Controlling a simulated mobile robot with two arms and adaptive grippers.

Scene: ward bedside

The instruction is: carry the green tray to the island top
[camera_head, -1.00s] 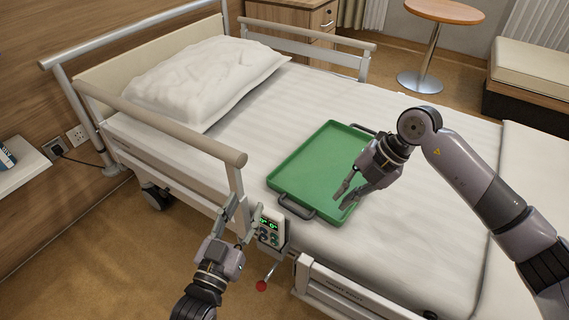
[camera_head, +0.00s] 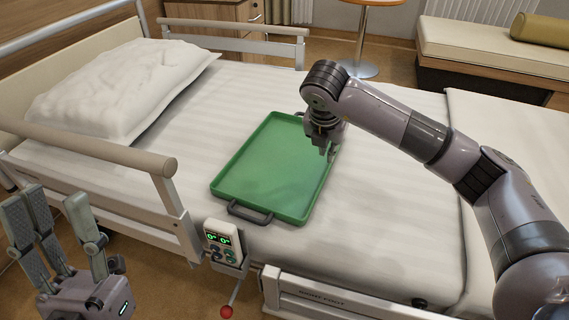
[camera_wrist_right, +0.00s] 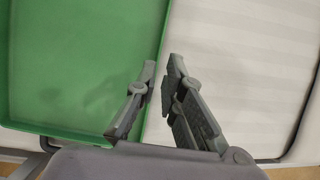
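The green tray (camera_head: 265,175) lies flat on the bed, with a dark handle (camera_head: 250,212) at its near end. The far handle is mostly hidden by my right arm. My right gripper (camera_head: 325,153) points down at the tray's right long edge, toward the far end. In the right wrist view, its fingers (camera_wrist_right: 161,75) are apart, near the rim of the tray (camera_wrist_right: 85,65). I cannot tell whether they touch it. My left gripper (camera_head: 45,205) is open and empty at the lower left, beside the bed and apart from the tray. No island top shows.
The bed rail (camera_head: 100,150) stands between my left gripper and the mattress. A control box (camera_head: 222,242) with a red-knobbed lever hangs on the bed's near side. A pillow (camera_head: 120,85) lies at the left. The sheet (camera_head: 390,220) right of the tray is clear.

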